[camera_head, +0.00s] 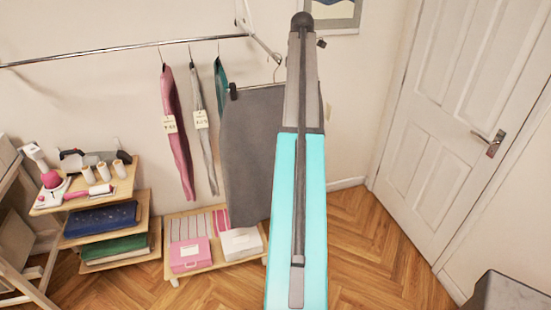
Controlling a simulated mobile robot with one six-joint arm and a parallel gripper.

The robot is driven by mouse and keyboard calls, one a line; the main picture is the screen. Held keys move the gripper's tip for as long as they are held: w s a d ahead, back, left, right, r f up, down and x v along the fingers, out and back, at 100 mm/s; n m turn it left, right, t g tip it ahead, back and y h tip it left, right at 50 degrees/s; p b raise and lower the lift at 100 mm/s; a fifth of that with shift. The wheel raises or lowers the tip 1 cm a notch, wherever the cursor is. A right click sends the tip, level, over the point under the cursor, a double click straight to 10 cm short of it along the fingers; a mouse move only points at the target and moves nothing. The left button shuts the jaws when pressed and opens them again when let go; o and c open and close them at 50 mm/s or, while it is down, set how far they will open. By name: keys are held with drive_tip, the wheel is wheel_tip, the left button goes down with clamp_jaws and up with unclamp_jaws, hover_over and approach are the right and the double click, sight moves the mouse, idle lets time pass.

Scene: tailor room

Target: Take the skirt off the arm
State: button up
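The skirt (248,150) is a plain dark grey piece hanging nearly straight down in the middle of the view. A dark clip (233,91) grips its top left corner. Its hanger hook (276,72) hangs at the lower end of a pale wall arm (258,36) that slants down from the top edge. A long grey and cyan link, seemingly mine, stands in front and covers the skirt's right part. My gripper is not visible.
A metal rail (120,50) at upper left carries pink (176,130), grey (203,130) and teal garments (220,85). Below stand a stepped shelf (130,187) and a low table (212,265) with boxes. A white door (450,100) is at right. Wooden floor (375,245) is open before it.

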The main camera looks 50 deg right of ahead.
drive_tip(key=shift+f, duration=0.1)
idle(0.5)
clamp_jaws()
idle(1.2)
